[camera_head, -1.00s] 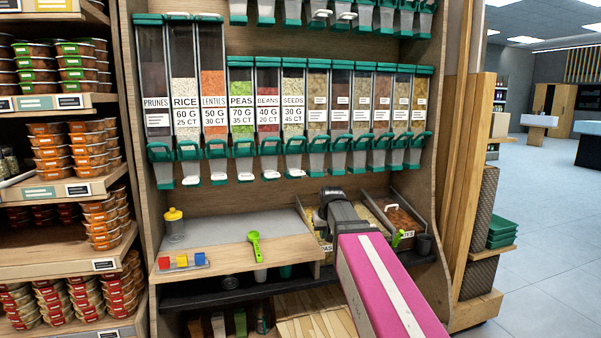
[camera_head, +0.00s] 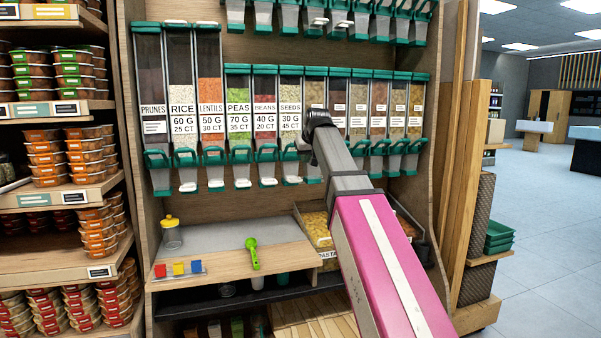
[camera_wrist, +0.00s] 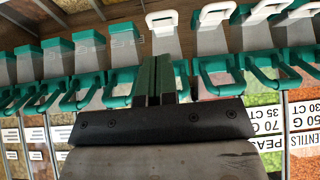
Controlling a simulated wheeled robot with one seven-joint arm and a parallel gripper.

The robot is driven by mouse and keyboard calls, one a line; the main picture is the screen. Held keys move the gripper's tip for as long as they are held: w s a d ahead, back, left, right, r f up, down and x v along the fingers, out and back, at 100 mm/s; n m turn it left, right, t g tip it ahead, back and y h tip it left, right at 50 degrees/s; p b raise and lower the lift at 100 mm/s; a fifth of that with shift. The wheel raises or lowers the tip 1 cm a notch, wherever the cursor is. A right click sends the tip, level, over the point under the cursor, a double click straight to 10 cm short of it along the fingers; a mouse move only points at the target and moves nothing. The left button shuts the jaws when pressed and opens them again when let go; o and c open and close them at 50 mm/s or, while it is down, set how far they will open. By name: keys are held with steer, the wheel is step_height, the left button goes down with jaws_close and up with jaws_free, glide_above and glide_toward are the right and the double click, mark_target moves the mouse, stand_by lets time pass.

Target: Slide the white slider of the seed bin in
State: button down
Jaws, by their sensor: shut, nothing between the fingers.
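The seeds bin (camera_head: 290,112) hangs in the row of dispensers, with a green lever and grey chute below it. Its white slider (camera_head: 293,180) shows at the chute's bottom, left of my arm. In the wrist view, where the labels are upside down, the slider (camera_wrist: 162,20) is the leftmost white one and sticks out. My gripper (camera_wrist: 154,62) has green fingers shut together with nothing between them. They point toward this slider; I cannot tell whether they touch it. In the head view my wrist hides the fingertips.
Neighbouring beans (camera_head: 265,115) and peas (camera_head: 239,112) bins have similar white sliders close by. Below stands a wooden shelf (camera_head: 232,262) with a green scoop (camera_head: 252,252), a yellow-lidded jar (camera_head: 171,234) and coloured blocks (camera_head: 178,268). The space under the chutes is mostly free.

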mark_target(296, 181)
steer(key=x, duration=1.3)
steer(key=shift+w, duration=0.55)
steer(key=shift+a, duration=0.15)
steer(key=shift+w+r, duration=0.1)
steer(key=shift+w+a, duration=0.2)
steer(key=shift+w, duration=0.55)
steer(key=shift+w+a, duration=0.15)
steer(key=shift+w, duration=0.55)
steer(key=shift+w+a, duration=0.2)
steer(key=shift+w, duration=0.65)
steer(key=shift+r, duration=0.1)
